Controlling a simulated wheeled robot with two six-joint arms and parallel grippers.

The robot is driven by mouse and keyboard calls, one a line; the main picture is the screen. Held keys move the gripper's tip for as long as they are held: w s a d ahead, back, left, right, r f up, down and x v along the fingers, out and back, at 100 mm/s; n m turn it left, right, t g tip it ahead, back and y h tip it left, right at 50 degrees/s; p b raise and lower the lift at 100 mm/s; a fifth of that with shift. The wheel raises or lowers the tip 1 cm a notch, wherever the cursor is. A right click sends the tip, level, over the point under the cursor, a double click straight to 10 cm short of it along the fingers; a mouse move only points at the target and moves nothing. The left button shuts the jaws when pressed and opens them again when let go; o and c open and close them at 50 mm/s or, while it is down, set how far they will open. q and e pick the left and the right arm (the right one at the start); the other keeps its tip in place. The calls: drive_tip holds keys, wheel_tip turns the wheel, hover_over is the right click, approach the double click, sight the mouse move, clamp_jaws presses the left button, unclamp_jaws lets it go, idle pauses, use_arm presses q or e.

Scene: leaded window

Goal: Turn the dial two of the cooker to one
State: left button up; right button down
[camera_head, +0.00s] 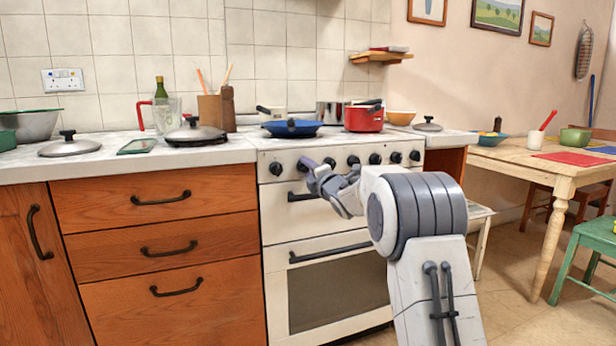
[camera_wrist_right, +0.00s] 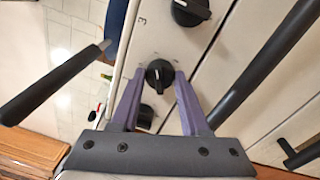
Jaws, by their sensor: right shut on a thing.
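The white cooker (camera_head: 345,225) has a row of black dials along its upper front panel. My right gripper (camera_head: 309,166) is at the left part of this row, and its purple fingers (camera_wrist_right: 160,80) show in the right wrist view on both sides of one black dial (camera_wrist_right: 158,74). The gripper is shut on this dial. The neighbouring dial (camera_wrist_right: 192,10) has a "3" printed beside it, so the held one appears to be dial two. Another dial (camera_wrist_right: 147,115) shows partly behind the left finger. In the head view the gripper partly hides the held dial. My left gripper is in neither view.
Oven bar handles (camera_head: 330,246) are below the dials. Wooden drawers (camera_head: 160,245) flank the cooker.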

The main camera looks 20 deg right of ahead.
drive_tip(key=shift+f+n, duration=0.1)
drive_tip(key=shift+n, duration=0.2)
drive_tip(key=shift+c, duration=2)
unclamp_jaws()
drive_tip(key=shift+s, duration=0.1)
drive_tip(key=s, duration=1)
drive_tip(key=shift+s+d+f+p, duration=0.15)
drive_tip(key=shift+d+f+p, duration=0.1)
drive_tip(key=shift+d+p, duration=0.05)
